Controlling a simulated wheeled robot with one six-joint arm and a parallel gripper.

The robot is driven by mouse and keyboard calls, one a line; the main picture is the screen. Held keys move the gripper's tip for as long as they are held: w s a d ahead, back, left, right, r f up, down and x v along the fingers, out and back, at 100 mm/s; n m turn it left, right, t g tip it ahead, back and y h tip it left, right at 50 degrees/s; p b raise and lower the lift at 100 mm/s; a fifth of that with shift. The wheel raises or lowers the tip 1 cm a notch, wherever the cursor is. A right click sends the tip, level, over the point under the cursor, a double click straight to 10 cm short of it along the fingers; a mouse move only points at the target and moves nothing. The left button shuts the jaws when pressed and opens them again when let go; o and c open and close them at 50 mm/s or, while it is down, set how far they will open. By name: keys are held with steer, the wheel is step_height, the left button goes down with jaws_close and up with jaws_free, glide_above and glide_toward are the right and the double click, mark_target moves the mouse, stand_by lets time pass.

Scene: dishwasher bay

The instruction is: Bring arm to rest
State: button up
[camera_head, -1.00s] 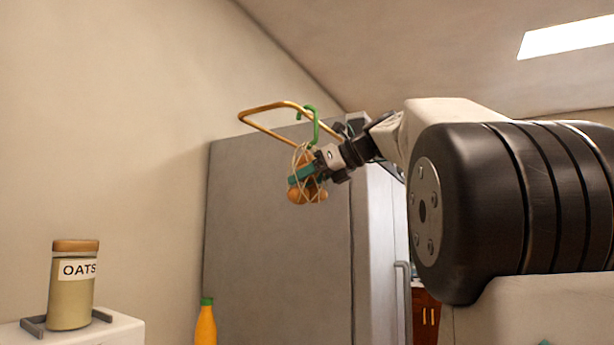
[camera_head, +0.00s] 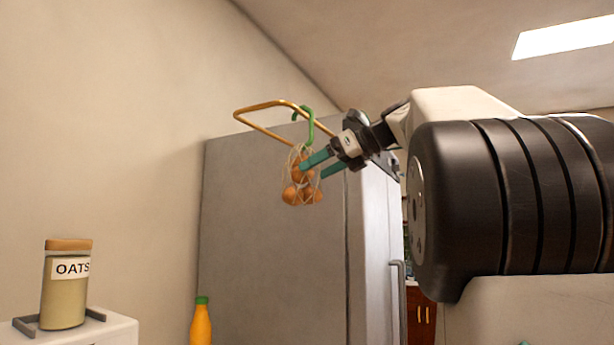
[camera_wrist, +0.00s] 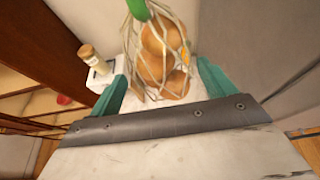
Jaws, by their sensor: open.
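My gripper (camera_head: 320,167) is open, its two teal fingers spread apart, just right of a net bag of orange-brown round items (camera_head: 301,192). The bag hangs by a green hook (camera_head: 310,125) from a brass-coloured rail (camera_head: 268,108) in front of the fridge. In the head view the upper finger overlaps the bag; I cannot tell whether it touches. In the wrist view the net bag (camera_wrist: 163,58) shows ahead of and between the fingers of my gripper (camera_wrist: 165,84). My arm reaches in from the right.
A grey fridge (camera_head: 270,250) stands behind the bag. An oats jar (camera_head: 65,290) sits on a white stand (camera_head: 110,330) at the lower left. An orange bottle with a green cap (camera_head: 201,325) is at the bottom. The space left of the rail is open to the wall.

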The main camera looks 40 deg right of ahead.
steer(key=shift+v, duration=1.25)
